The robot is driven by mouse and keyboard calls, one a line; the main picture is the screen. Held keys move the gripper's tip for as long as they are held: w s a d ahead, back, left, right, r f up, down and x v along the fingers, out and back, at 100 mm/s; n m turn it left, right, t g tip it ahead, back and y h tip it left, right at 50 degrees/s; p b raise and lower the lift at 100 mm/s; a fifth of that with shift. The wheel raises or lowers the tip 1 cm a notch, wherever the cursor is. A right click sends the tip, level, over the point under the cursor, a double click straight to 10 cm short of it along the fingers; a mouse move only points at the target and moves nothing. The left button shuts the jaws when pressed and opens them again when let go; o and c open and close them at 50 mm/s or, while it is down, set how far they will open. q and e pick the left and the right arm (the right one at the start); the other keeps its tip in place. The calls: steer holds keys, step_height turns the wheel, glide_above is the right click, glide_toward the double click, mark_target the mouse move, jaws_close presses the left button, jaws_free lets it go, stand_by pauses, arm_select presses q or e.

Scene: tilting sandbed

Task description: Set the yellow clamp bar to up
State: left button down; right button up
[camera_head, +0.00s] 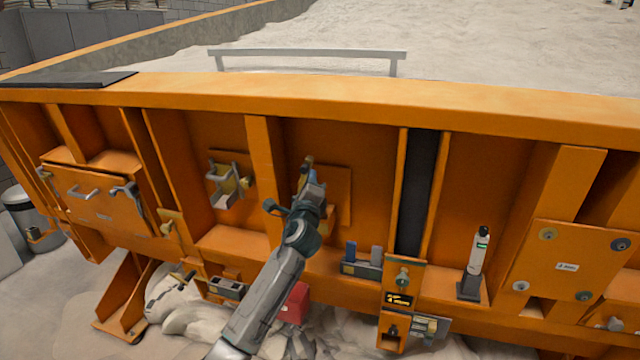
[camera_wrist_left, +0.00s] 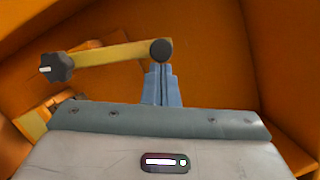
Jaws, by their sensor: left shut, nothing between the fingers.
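The yellow clamp bar (camera_wrist_left: 112,56) shows in the left wrist view as a flat arm with a dark knob (camera_wrist_left: 56,67) at its left end and a dark round piece (camera_wrist_left: 161,50) at its right end. It lies nearly level across that picture, rising slightly to the right. My left gripper (camera_wrist_left: 160,80) is shut and empty, its fingertips just below the dark round piece; I cannot tell whether they touch it. In the head view my left gripper (camera_head: 309,180) is in front of an orange plate (camera_head: 342,185) on the sandbed's side and mostly hides the bar.
Ribs stand out on both sides of this bay. A bracket with a latch (camera_head: 226,184) is to the left, and a dark vertical strip (camera_head: 417,195) to the right. A white cylinder (camera_head: 479,250) stands further right. A red box (camera_head: 294,302) is partly behind my forearm.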

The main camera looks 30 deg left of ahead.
mark_target(301, 171)
arm_select(q)
steer(key=shift+s+a+r+n+g, duration=0.2)
steer(key=shift+s+a+r+n, duration=0.1)
steer(key=shift+a+n, duration=0.45)
steer(key=shift+s+a+r+n+g, duration=0.2)
steer(key=shift+a+r+n, duration=0.1)
steer(key=shift+a+n, duration=0.4)
steer(key=shift+a+n+p, duration=0.15)
steer(key=shift+n+p, duration=0.15)
steer(key=shift+n, duration=0.05)
